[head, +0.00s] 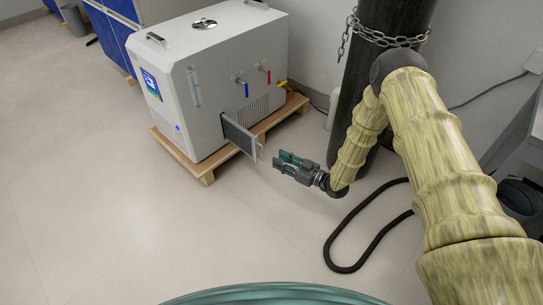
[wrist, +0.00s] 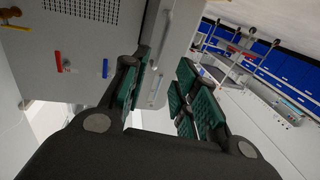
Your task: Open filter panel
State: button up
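The filter panel (head: 241,137) is a thin grey panel on the side of the white distiller (head: 225,60). It stands swung out from the wall, with a dark opening behind its hinged side. My gripper (head: 287,160) is just to the right of the panel's free edge, with a small gap in the head view. In the wrist view the panel (wrist: 165,55) rises between and beyond the fingers. The two green-padded fingers (wrist: 160,100) are apart, and nothing is seen held between them.
The distiller rests on a wooden pallet (head: 205,172). Blue (head: 246,90), red (head: 268,77) and yellow (head: 283,84) valve handles stick out above the panel. A chained dark cylinder (head: 380,70) stands behind my arm. A black hose (head: 345,268) lies on the floor. Floor at left is clear.

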jog(key=shift+v, duration=1.75)
jog(key=s+d+f+m+g+h+p, duration=0.15)
jog(key=s+f+m+h, duration=0.3)
jog(key=s, duration=0.55)
jog(key=s+d+f+m+g+h+p, duration=0.1)
jog(key=s+d+f+m+g+h, duration=0.15)
jog(key=s+f+h, duration=0.55)
jog(key=s+d+r+m+g+h+p, duration=0.1)
jog(key=s+d+r+m+g, duration=0.2)
jog(key=s, duration=1)
jog(key=s+d+r+m+g+h, duration=0.1)
jog(key=s+d+r+g, duration=0.25)
jog(key=s, duration=0.95)
notch_tip(320, 180, up, 39)
jog(key=p, duration=3.8)
jog(key=shift+s+d, duration=0.4)
jog(key=shift+d, duration=0.05)
jog(key=shift+f, duration=0.15)
